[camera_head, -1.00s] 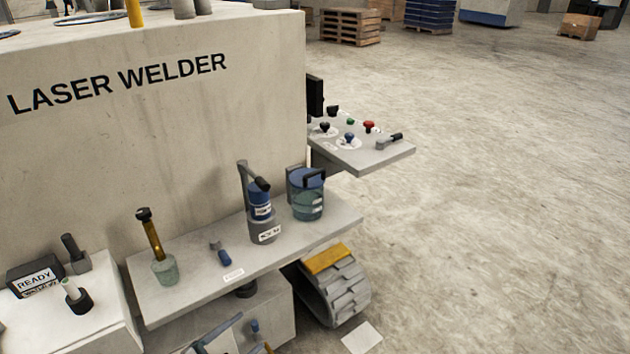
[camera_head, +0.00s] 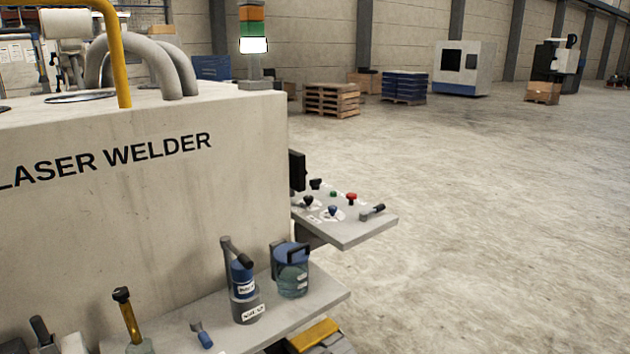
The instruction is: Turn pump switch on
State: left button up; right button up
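I cannot tell for certain which control is the pump switch, as no readable label names it. A small blue-tipped lever (camera_head: 203,336) sits on the grey shelf (camera_head: 310,309) of the laser welder. A blue and grey cylinder (camera_head: 243,289) with a black-tipped lever (camera_head: 235,252) above it stands further right on this shelf. Its labels are too small to read. A control panel (camera_head: 351,233) juts out to the right, with black knobs, a blue knob (camera_head: 332,210), a red button (camera_head: 351,197), a green button (camera_head: 333,194) and a black-handled lever (camera_head: 373,211). Neither gripper is in view.
The large beige laser welder (camera_head: 140,210) fills the left. A blue-lidded clear canister (camera_head: 292,272) and a brass-coloured handle (camera_head: 128,315) stand on the shelf. A signal tower (camera_head: 252,35) shows a bright white lower light. Open concrete floor (camera_head: 500,220) lies to the right; pallets (camera_head: 331,100) stand far back.

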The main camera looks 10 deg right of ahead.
aim_at(314, 183)
jog(key=i+l+u, duration=0.25)
jog(key=i+l, duration=0.2)
jog(key=l, duration=0.3)
jog(key=i+l+u, duration=0.15)
jog(key=l, duration=0.25)
jog(key=i+l+u, duration=0.15)
jog(key=l, duration=0.25)
jog(key=i+l+u, duration=0.1)
jog(key=i+l, duration=0.15)
jog(key=l, duration=0.2)
jog(key=i+l+u, duration=0.15)
jog(key=l, duration=0.35)
jog(key=i+l+u, duration=0.15)
jog(key=l, duration=0.3)
jog(key=i+l+u, duration=0.1)
jog(key=l, duration=0.4)
